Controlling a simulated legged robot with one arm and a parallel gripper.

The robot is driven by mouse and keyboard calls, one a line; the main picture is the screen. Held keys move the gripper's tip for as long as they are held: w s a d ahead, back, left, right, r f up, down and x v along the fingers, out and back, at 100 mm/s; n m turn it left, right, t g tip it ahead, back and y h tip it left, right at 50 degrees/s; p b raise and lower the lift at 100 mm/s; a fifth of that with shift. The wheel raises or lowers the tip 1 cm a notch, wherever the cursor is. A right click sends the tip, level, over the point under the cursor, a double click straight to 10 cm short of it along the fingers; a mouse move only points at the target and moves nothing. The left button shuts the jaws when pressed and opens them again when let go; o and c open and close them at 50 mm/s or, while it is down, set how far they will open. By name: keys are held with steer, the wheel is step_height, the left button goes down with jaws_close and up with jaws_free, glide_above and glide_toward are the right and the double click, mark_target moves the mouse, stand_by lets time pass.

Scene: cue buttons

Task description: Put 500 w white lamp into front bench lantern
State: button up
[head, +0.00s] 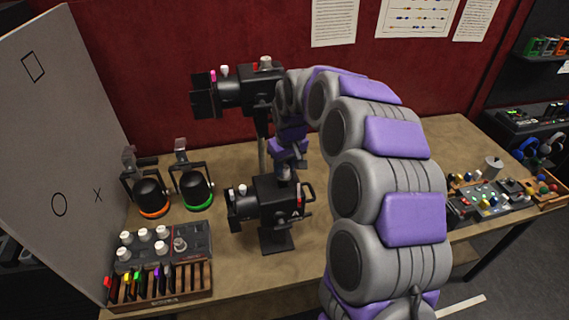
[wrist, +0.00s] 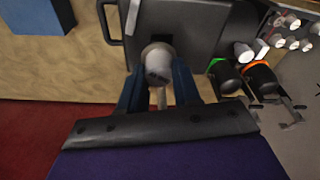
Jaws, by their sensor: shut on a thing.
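The front lantern (head: 268,210), a black box on a stand, is on the bench at the centre of the head view. Its black housing also fills the top middle of the wrist view (wrist: 195,28). My gripper (head: 285,170) points down just above the lantern's top. In the wrist view my gripper (wrist: 158,82) has its two dark blue fingers shut on a white lamp (wrist: 157,60). Dark print on the lamp is too small to read. I cannot tell whether the lamp touches the lantern or sits in its opening. In the head view the lamp is not clearly visible.
A second black lantern (head: 240,90) stands behind. A lamp tray (head: 197,238) with several white lamps and a rack of coloured filters (head: 165,295) are at the front left. Two round lights (head: 152,197) stand behind the tray. A control panel (head: 490,200) is at the right.

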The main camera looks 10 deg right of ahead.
steer(key=shift+f, duration=0.95)
steer(key=shift+f+b, duration=0.4)
steer(key=shift+f, duration=0.25)
steer(key=o, duration=1.1)
steer(key=s+r, duration=0.1)
steer(key=r, duration=0.4)
steer(key=s+r, duration=0.1)
steer(key=r, duration=0.5)
steer(key=s+r, duration=0.1)
steer(key=r, duration=0.5)
steer(key=shift+d, duration=0.4)
